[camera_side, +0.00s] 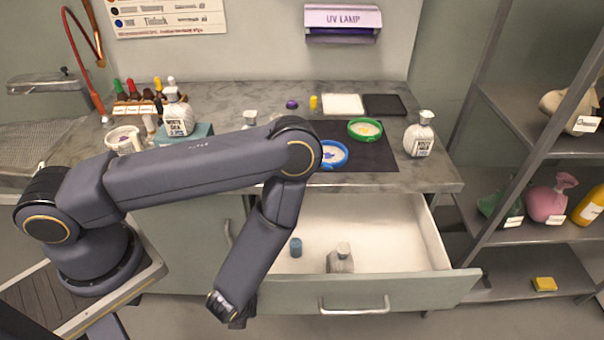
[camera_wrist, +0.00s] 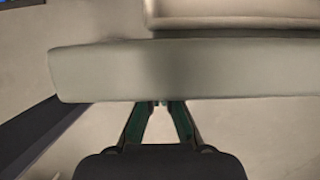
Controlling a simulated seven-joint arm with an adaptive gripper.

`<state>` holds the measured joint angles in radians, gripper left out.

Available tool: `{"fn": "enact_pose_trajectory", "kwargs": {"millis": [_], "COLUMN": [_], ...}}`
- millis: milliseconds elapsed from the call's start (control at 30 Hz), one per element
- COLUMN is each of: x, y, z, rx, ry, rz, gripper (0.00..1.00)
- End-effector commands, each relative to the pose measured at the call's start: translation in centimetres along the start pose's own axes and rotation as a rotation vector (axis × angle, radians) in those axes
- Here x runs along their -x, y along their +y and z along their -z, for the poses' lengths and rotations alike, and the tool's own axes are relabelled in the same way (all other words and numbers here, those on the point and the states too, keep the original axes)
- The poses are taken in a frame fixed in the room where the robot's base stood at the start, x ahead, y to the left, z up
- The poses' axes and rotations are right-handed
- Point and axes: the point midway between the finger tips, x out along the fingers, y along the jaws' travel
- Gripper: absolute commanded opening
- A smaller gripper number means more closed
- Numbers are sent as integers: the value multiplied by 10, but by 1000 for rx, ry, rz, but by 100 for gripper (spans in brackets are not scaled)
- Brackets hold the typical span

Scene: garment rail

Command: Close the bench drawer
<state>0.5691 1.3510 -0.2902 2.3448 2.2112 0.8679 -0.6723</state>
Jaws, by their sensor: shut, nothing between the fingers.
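The bench drawer (camera_side: 400,291) is pulled out below the bench top, its white inside showing. It has a pale bar handle (camera_side: 354,306) on its front. A small blue cup and a clear bottle with a grey cap are inside. In the side view my gripper (camera_side: 238,320) is low, near the left end of the drawer front; its fingers are mostly hidden by the wrist. In the wrist view the drawer front (camera_wrist: 200,70) spans the upper part, and my gripper (camera_wrist: 160,104) is shut and empty, fingertips at its lower edge. I cannot tell whether they touch it.
The bench top (camera_side: 440,180) carries a dark mat with blue and green dishes, and white bottles (camera_side: 419,135). An open shelf (camera_side: 510,195) with coloured bottles stands at the right. A cabinet door with a handle is left of the drawer. Floor in front is clear.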

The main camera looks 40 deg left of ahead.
Motion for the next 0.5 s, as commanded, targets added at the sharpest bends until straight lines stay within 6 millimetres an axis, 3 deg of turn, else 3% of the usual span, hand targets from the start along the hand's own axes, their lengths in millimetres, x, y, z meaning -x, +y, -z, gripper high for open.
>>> {"fn": "enact_pose_trajectory", "kwargs": {"millis": [267, 500], "x": [-12, -33], "y": [0, 0], "z": [-33, -85], "rx": [8, 11], "ry": [-4, -5], "rz": [-1, 0], "gripper": [0, 0]}}
